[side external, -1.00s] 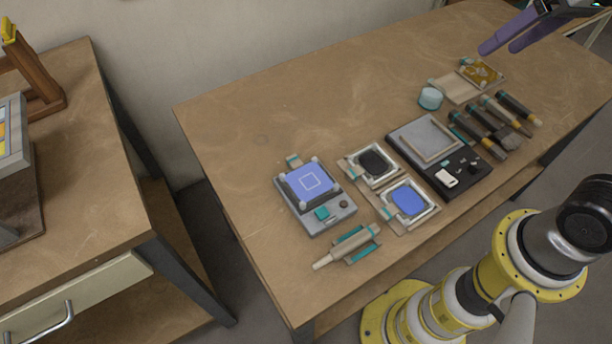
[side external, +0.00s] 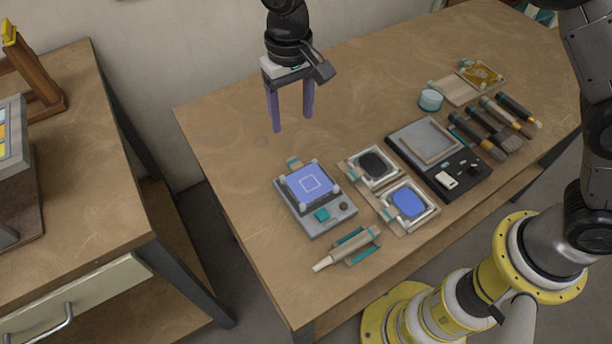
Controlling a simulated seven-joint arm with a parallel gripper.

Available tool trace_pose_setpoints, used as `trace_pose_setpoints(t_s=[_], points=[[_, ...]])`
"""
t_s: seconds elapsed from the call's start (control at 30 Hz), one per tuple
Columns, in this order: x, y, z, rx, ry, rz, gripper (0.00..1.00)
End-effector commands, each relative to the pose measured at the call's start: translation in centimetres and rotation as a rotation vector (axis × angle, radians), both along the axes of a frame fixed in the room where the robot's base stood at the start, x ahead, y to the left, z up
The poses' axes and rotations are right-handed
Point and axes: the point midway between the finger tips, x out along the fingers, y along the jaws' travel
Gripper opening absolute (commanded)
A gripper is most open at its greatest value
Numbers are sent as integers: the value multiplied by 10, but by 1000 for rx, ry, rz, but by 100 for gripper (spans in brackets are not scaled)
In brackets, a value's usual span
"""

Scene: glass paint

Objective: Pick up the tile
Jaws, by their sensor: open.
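A blue square tile (side external: 298,192) with a white square outline lies on a grey device (side external: 320,217) at the front left of the table, between small light corner pieces. The device has a teal button and a dark knob at its front. My gripper (side external: 291,122) points down with two purple fingers spread wide apart. It is empty and appears above the table, behind the tile in the picture. It is apart from the tile; its exact height is hard to tell.
Right of the device are two framed trays with a black pad (side external: 374,163) and a blue pad (side external: 407,202). A black unit with a grey plate (side external: 429,140), several brushes (side external: 478,135) and a round jar (side external: 430,99) stand further right. A pen-like tool (side external: 347,249) lies in front. The table's back left is bare.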

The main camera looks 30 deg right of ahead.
Motion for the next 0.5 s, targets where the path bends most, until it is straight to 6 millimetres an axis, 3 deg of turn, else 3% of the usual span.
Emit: trace_pose_setpoints(t_s=[0.5], points=[[-2,2,-77,-1,2,8,68]])
